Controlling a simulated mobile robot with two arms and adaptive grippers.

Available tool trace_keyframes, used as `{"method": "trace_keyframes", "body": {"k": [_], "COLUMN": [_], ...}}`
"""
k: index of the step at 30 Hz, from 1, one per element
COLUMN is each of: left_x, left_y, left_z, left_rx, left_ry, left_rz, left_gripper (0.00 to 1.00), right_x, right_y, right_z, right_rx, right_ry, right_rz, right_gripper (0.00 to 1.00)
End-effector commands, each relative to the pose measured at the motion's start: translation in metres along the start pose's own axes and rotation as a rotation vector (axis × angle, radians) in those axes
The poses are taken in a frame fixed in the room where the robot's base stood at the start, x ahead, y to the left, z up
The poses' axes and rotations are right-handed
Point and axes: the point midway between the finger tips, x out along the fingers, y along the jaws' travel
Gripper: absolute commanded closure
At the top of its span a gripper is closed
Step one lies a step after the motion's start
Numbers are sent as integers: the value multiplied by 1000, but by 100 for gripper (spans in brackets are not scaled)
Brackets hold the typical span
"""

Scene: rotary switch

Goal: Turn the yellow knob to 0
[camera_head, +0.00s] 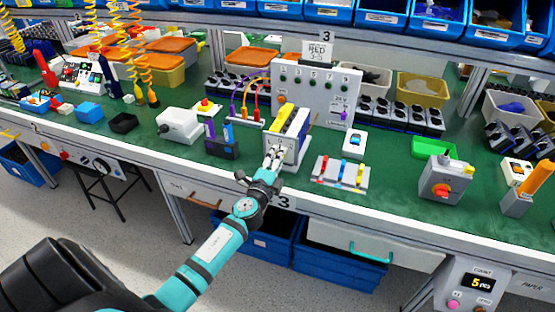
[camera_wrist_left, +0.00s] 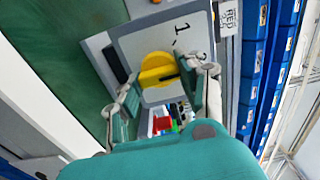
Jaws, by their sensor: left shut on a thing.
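The yellow knob (camera_wrist_left: 156,67) is on a pale dial plate (camera_wrist_left: 130,45) in the left wrist view. A dark pointer mark lies on its lower right side. A printed "1" shows above right of the knob, and another mark is partly hidden behind the right finger. My left gripper (camera_wrist_left: 165,84) has a finger on each side of the knob and is shut on it. In the head view my left gripper (camera_head: 273,158) reaches the front of the white switch box (camera_head: 284,149) and covers the knob. A 0 cannot be made out. My right gripper is not in view.
The switch box stands near the front edge of the green bench (camera_head: 250,185).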

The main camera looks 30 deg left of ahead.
Motion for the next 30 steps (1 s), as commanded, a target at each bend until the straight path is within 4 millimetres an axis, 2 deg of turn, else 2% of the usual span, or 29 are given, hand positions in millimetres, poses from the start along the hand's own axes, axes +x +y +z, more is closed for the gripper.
{"method": "trace_keyframes", "body": {"k": [9, 10, 15, 25, 30], "left_x": [0, 0, 0, -3, -26], "left_y": [-1, -1, -1, 0, 1], "left_z": [0, 0, 0, 0, -1], "left_rx": [1, 1, 0, 0, -2], "left_ry": [1, 1, 1, 1, 2], "left_rz": [-2, -2, -2, -1, 1], "left_gripper": [93, 59, 37, 37, 37], "right_x": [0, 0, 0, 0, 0], "right_y": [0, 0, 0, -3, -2], "right_z": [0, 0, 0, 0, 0], "right_rx": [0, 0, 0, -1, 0], "right_ry": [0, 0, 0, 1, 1], "right_rz": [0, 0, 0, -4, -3], "right_gripper": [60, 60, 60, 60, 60]}}
